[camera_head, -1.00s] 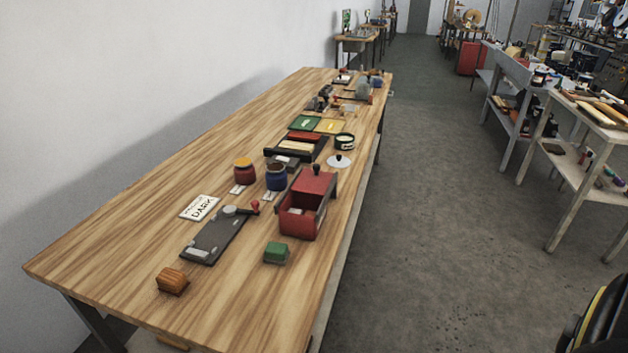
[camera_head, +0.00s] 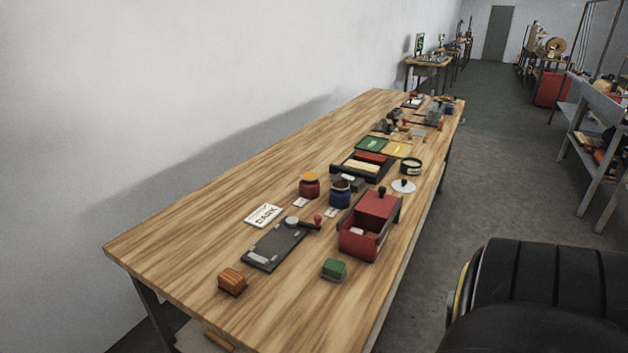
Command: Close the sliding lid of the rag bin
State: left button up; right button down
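The rag bin is a red box (camera_head: 357,246) near the right edge of the long wooden table. Its red sliding lid (camera_head: 378,205) with a dark knob covers the far part. The near part is open, and something pale shows inside. Neither of my grippers shows in the head view. A black and yellow rounded part of my own body fills the lower right.
On the wooden table (camera_head: 190,239) a green block (camera_head: 334,269) stands in front of the bin. A dark plate (camera_head: 275,248), red jar (camera_head: 309,187) and blue jar (camera_head: 340,193) are left of it. A wooden block (camera_head: 232,281) is nearer. Grey floor lies right.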

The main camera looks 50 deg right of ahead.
aim_at(379, 204)
jog(key=u, duration=0.75)
jog(key=k, duration=1)
jog(key=z, duration=0.7)
